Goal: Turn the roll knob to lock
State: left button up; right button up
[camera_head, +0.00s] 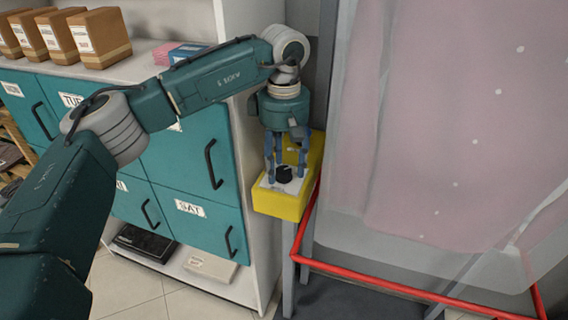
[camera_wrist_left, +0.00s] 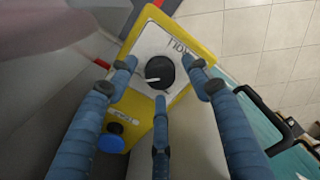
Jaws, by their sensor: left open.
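The roll knob is a round black knob (camera_head: 284,174) with a pale pointer line, on a white plate on top of a yellow box (camera_head: 281,204). In the left wrist view the knob (camera_wrist_left: 157,73) sits on the white plate of the yellow box (camera_wrist_left: 150,17), near partly readable lettering. My left gripper (camera_head: 280,172) points down over the knob. Its blue fingers (camera_wrist_left: 160,92) are open and spread around the knob; whether any touches it I cannot tell. My right gripper is not in view.
A blue button (camera_wrist_left: 111,143) is on the same box. Teal lockers (camera_head: 185,165) stand at the left, with brown boxes (camera_head: 92,38) on the shelf above. A red rail (camera_head: 385,285) and a pink garment under clear plastic (camera_head: 445,120) are at the right.

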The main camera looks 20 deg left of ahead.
aim_at(284, 169)
pick_arm(q)
notch_tip(284, 169, up, 12)
dwell(0.4)
dwell(0.4)
